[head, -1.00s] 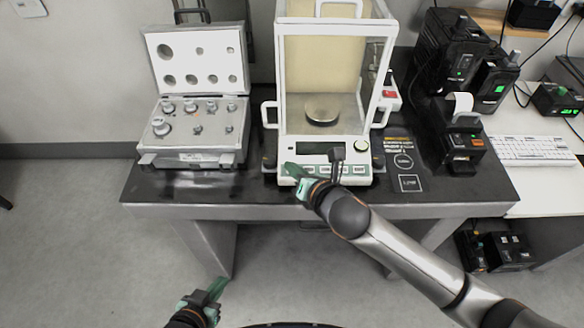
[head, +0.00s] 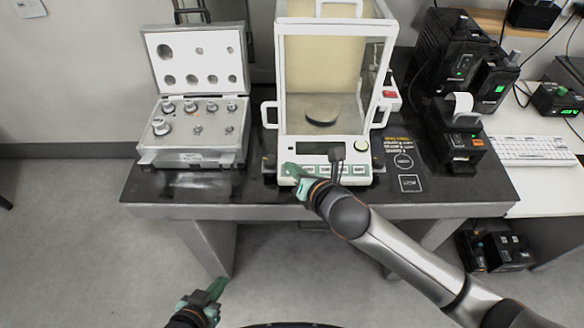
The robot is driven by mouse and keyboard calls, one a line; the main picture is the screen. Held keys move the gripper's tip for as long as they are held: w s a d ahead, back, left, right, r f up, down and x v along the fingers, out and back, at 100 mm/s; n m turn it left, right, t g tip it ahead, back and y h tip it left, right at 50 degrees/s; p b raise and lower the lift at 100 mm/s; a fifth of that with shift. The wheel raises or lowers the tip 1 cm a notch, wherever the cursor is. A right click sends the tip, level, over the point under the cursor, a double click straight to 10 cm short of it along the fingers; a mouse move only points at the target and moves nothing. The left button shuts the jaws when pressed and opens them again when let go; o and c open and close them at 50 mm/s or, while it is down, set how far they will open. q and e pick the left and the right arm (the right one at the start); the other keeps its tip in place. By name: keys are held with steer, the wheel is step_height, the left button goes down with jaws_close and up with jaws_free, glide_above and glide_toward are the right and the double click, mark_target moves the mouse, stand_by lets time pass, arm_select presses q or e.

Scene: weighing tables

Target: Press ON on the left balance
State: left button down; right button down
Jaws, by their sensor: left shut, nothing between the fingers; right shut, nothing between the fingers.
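The balance (head: 283,80) is a white-framed glass case on the dark table, with a round pan (head: 321,116) inside. Its front panel holds a dark display (head: 318,148), a row of green-and-white buttons (head: 359,170) and a round pale button (head: 361,146). My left gripper (head: 218,287) is shut and empty, low in front of the table.
An open case of weights (head: 195,157) stands left of the balance. A black printer (head: 459,140) and several black devices (head: 453,55) stand to the right. A keyboard (head: 528,150) lies on the white desk. The table's front edge (head: 250,212) runs below the balance.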

steer(key=shift+f, duration=0.15)
steer(key=shift+w+f, duration=0.15)
steer(key=shift+f, duration=0.1)
steer(key=shift+w+f, duration=0.1)
steer(key=shift+f, duration=0.25)
stand_by(1.0)
steer(key=shift+s+r+p, duration=0.25)
steer(key=shift+r+p, duration=0.5)
steer(key=shift+p, duration=0.3)
steer(key=r+p, duration=0.1)
steer(key=s+r+p, duration=0.1)
steer(key=r, duration=0.1)
steer(key=r+p, duration=0.1)
steer(key=p, duration=0.1)
steer(key=shift+s+r, duration=0.35)
steer(key=shift+s, duration=0.05)
